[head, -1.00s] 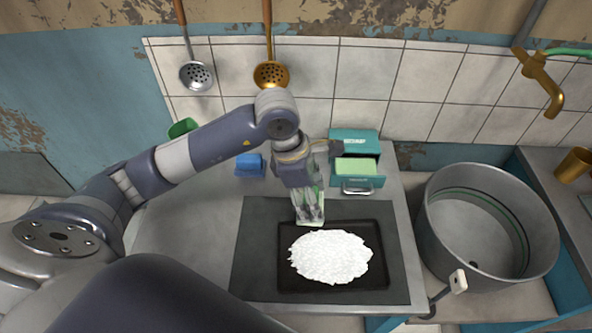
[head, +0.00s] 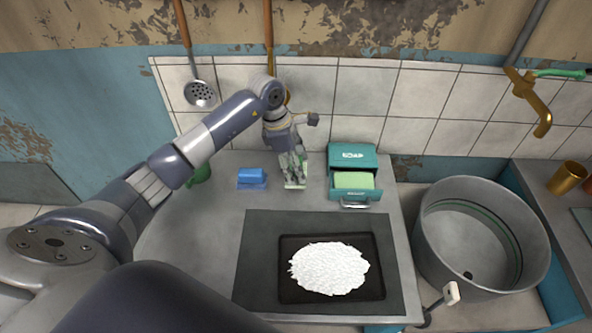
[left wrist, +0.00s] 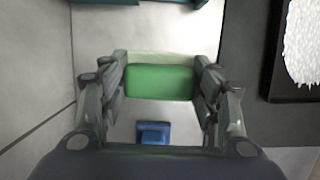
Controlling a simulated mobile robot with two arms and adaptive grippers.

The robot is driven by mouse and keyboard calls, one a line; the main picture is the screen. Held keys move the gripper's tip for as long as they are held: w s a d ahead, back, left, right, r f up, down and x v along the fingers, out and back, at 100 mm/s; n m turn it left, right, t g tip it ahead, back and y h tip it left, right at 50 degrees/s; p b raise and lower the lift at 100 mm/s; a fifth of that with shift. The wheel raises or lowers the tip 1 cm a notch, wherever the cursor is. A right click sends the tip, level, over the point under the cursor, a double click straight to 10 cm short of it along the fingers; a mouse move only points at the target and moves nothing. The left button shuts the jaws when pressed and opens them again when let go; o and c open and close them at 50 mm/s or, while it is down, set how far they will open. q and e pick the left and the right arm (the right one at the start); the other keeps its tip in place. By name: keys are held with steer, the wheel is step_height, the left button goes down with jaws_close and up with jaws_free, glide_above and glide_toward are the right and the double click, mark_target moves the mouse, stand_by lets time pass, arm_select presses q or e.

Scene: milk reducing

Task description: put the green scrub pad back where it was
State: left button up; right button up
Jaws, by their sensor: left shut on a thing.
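The green scrub pad (left wrist: 160,82) is clamped between the fingers of my left gripper (left wrist: 160,85) in the left wrist view. In the head view my left gripper (head: 294,184) points down over the back of the counter, between a blue sponge (head: 252,175) and a teal soap box (head: 352,157). Only a pale edge of the pad shows at the fingertips there. Whether the pad touches the counter is unclear. The blue sponge also shows in the left wrist view (left wrist: 153,132), apart from the pad. My right gripper is not in view.
The soap box's drawer is open with a pale green block (head: 353,181) inside. A dark tray (head: 371,285) with a white mass (head: 328,268) lies on a grey mat (head: 257,250). A green object (head: 201,173) is partly behind my arm. A metal basin (head: 430,250) stands right.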

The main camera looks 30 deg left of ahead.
arm_select(q)
step_height(320, 180, down, 3)
steer(key=shift+w+a+f+p, duration=0.1)
steer(key=shift+p, duration=0.6)
steer(key=shift+f, duration=0.1)
steer(key=shift+f, duration=0.1)
steer(key=shift+f+b, duration=0.15)
steer(key=shift+b, duration=0.15)
steer(key=o, duration=1.1)
steer(key=shift+r, duration=0.2)
